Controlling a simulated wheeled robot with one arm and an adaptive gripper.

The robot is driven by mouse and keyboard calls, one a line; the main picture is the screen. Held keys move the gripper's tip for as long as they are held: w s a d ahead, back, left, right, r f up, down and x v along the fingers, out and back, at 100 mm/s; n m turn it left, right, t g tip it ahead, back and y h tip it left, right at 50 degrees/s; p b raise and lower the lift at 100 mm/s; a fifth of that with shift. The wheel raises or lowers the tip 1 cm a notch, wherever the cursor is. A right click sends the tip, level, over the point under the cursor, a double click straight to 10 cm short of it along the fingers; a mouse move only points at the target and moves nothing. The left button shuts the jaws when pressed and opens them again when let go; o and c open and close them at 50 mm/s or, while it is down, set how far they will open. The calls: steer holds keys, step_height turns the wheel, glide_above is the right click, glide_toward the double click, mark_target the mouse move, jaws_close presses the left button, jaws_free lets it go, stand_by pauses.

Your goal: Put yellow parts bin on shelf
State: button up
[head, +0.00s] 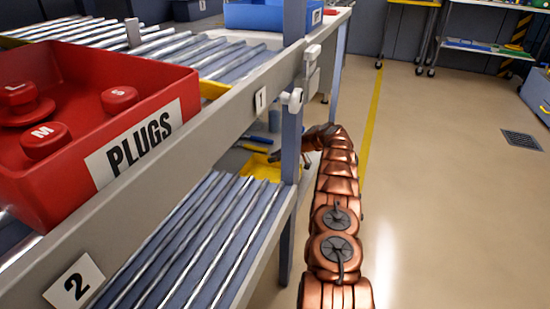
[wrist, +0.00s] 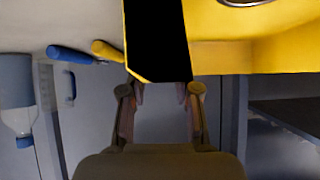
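The yellow parts bin (head: 258,167) shows in the head view low behind the rack post, partly hidden by the rack. In the wrist view the bin (wrist: 225,55) fills the upper right, with a black panel (wrist: 155,40) at its left. My gripper (wrist: 160,92) has its two fingers apart, with the lower edge of the black panel just beyond or between the tips. I cannot tell whether they touch it. In the head view my gripper (head: 278,157) is small and dark, beside the bin. The roller shelf (head: 200,240) marked 2 is bare where it shows.
A red PLUGS bin (head: 90,130) stands on the upper roller shelf, and a blue bin (head: 265,16) is farther back. Blue-handled (wrist: 70,55) and yellow-handled (wrist: 107,50) tools lie near the yellow bin. A bottle (wrist: 16,95) is at the left. Open floor (head: 450,200) lies right of the rack.

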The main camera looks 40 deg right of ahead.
steer(key=p+v, duration=0.3)
steer(key=v, duration=0.8)
steer(key=shift+s+r, duration=0.25)
steer(key=shift+r, duration=0.05)
steer(key=shift+d, duration=0.2)
